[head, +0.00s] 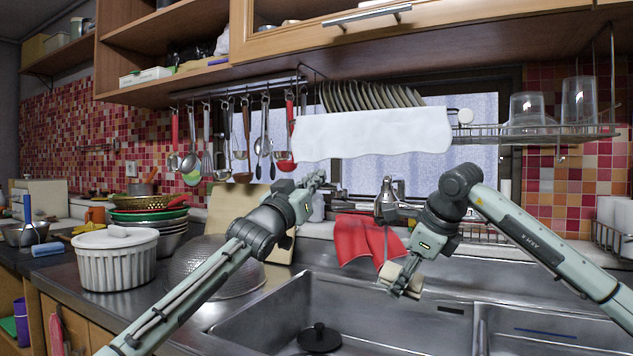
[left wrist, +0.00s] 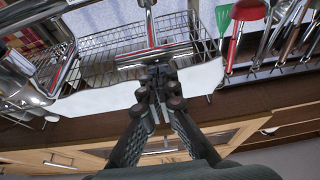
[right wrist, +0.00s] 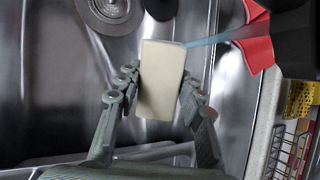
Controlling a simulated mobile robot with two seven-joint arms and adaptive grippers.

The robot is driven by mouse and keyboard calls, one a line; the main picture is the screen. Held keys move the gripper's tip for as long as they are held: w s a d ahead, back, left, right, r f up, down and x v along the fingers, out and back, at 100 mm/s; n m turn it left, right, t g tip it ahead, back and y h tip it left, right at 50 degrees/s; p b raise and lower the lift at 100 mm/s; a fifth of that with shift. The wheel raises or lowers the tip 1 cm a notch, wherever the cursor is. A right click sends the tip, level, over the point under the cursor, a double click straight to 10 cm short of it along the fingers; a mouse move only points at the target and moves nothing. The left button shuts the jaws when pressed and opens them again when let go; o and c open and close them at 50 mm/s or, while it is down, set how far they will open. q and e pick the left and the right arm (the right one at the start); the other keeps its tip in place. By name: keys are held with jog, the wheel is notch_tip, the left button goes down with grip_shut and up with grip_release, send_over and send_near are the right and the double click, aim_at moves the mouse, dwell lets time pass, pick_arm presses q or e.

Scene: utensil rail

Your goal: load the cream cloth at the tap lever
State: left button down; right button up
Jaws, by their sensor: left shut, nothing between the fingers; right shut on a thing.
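A cream cloth (right wrist: 160,80), folded to a block shape, is between the fingers of my right gripper (right wrist: 153,92). In the head view the cream cloth (head: 392,272) is above the sink, below the chrome tap (head: 388,192). A thin pale blue stream (right wrist: 207,38) reaches the cloth's edge; it looks like water from the tap. My left gripper (head: 320,181) is shut and empty, left of the tap. In the left wrist view its fingertips (left wrist: 156,72) are close to a chrome bar with a stem (left wrist: 154,55). I cannot tell whether this is the lever or whether they touch.
A red cloth (head: 367,240) hangs over the sink's back edge. A white cloth (head: 372,135) hangs from the dish rack above. Hanging utensils (head: 245,140) and a colander (head: 205,265) are near my left arm. A black plug (head: 319,338) is in the left basin.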

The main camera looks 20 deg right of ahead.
pick_arm(q)
jog(key=shift+f, duration=0.2)
jog(key=shift+f, duration=0.85)
jog(key=shift+s+r, duration=0.1)
